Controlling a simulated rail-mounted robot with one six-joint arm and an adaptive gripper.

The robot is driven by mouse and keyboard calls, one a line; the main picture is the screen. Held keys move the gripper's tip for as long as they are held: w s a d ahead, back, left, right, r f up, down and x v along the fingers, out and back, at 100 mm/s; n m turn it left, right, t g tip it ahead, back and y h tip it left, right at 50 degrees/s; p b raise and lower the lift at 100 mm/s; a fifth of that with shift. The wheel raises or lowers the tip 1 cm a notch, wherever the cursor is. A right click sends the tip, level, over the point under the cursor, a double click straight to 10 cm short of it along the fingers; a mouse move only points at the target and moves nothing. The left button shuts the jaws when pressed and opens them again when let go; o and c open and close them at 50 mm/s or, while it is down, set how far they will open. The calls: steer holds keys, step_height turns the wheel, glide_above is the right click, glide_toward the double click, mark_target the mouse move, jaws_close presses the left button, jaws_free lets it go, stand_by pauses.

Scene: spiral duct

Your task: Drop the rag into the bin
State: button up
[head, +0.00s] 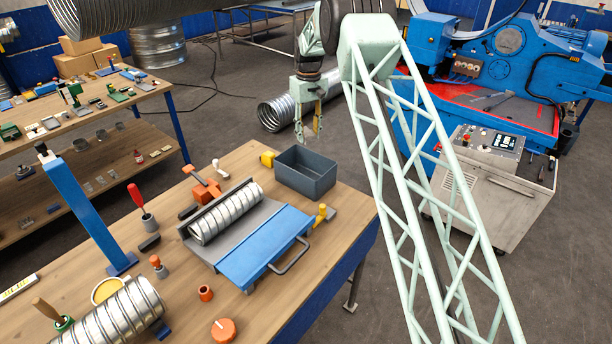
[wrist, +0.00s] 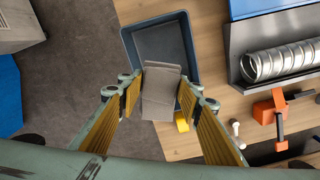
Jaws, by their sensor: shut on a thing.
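My gripper (head: 308,132) hangs above and just behind the bin in the head view. In the wrist view my gripper (wrist: 161,90) has its two yellow-padded fingers on either side of a folded grey-brown rag (wrist: 160,92), shut on it. The rag is too small to make out clearly in the head view. The bin (head: 305,178) is a dark grey open box at the far right corner of the workbench. In the wrist view the bin (wrist: 192,50) lies beyond and below the rag, which covers part of its near side. The visible bin floor looks empty.
On the workbench (head: 185,268), a blue and grey fixture (head: 262,250) holds a spiral duct beside the bin. A yellow block (head: 268,159) and an orange tool (head: 207,190) stand close by. A blue machine (head: 540,70) stands at the right.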

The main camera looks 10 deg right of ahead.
steer(key=shift+f+b, duration=0.95)
steer(key=shift+f, duration=1.85)
steer(key=o, duration=0.9)
steer(key=shift+o, duration=0.2)
steer(key=shift+r, duration=6)
